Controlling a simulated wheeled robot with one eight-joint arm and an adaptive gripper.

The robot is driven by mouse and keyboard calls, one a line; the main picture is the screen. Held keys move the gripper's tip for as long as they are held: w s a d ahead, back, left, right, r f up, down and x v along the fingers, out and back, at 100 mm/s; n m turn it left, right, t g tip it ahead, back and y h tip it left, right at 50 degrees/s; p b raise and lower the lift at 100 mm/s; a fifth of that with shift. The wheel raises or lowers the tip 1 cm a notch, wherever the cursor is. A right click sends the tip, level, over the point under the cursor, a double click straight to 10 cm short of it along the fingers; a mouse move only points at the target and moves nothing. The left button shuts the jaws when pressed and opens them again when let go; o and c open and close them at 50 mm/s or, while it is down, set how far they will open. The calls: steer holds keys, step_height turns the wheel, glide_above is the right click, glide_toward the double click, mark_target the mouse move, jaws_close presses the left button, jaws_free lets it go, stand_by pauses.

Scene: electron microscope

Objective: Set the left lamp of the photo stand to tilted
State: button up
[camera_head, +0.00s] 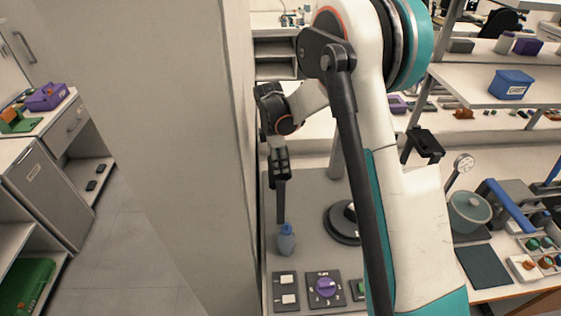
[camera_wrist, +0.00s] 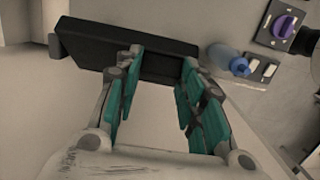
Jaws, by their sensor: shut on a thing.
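The left lamp (camera_head: 281,203) is a dark, narrow bar in the head view, hanging nearly upright just below my gripper (camera_head: 279,160). In the wrist view the lamp (camera_wrist: 110,45) is a broad black panel, and my gripper (camera_wrist: 161,63) has its teal fingers on either side of part of it. The gripper is shut on the lamp. The photo stand has a grey board (camera_head: 300,215) and a grey column (camera_head: 337,155). A black lamp (camera_head: 426,145) on the right side is angled. My arm hides much of the stand's middle.
A blue bottle (camera_head: 286,240) stands below the lamp, close to its lower end. A panel with a purple knob (camera_head: 326,287) and a white switch plate (camera_head: 286,290) lie in front. A beige wall (camera_head: 150,120) rises close on the left. A pot (camera_head: 468,210) stands at right.

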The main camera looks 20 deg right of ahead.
steer(key=o, duration=1)
steer(key=shift+o, duration=0.2)
step_height(320, 180, up, 12)
steer(key=a, duration=0.1)
steer(key=shift+w+a, duration=0.15)
steer(key=shift+a, duration=0.05)
